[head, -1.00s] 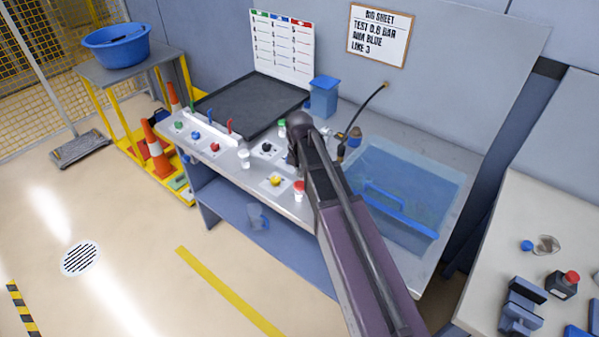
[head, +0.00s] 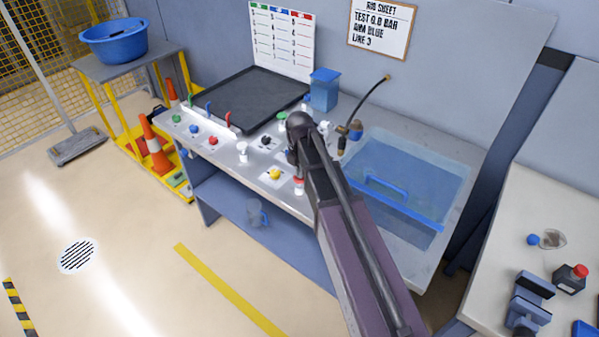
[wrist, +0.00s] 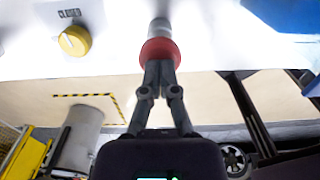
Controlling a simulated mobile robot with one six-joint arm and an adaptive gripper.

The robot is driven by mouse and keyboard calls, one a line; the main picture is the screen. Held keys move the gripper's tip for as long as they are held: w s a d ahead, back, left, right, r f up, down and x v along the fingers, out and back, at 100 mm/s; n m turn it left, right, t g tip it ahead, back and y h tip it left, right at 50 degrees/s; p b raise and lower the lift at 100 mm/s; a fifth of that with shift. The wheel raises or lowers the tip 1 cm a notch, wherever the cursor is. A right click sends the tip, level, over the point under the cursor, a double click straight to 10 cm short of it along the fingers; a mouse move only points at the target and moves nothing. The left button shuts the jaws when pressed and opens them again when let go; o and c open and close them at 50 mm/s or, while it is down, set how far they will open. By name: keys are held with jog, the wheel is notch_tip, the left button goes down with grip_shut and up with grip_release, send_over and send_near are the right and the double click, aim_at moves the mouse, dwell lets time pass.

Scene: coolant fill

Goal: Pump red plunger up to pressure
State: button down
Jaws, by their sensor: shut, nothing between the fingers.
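The red plunger (wrist: 160,50) shows in the wrist view as a red collar below a pale grey cylinder. In the head view the red plunger (head: 299,181) sits near the bench's front edge, partly covered by my arm. My gripper (wrist: 159,68) is shut, with its fingertips together at the red collar's near edge. Nothing is between the fingers. I cannot tell whether the tips touch the red part. In the head view my arm hides the gripper.
A yellow knob (head: 275,174) is beside the plunger, and it also shows in the wrist view (wrist: 75,40). A blue water basin (head: 436,222) is to the right. A black tray (head: 250,95), a blue container (head: 325,90) and a bent hose (head: 368,97) stand behind.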

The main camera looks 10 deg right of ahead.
jog(key=shift+f, duration=0.1)
jog(key=shift+s+f+b, duration=0.1)
jog(key=shift+f+b, duration=1.25)
jog(key=shift+b, duration=0.1)
jog(key=shift+r, duration=0.25)
notch_tip(320, 180, up, 14)
jog(key=p, duration=1.4)
jog(key=shift+f, duration=0.15)
dwell(1.0)
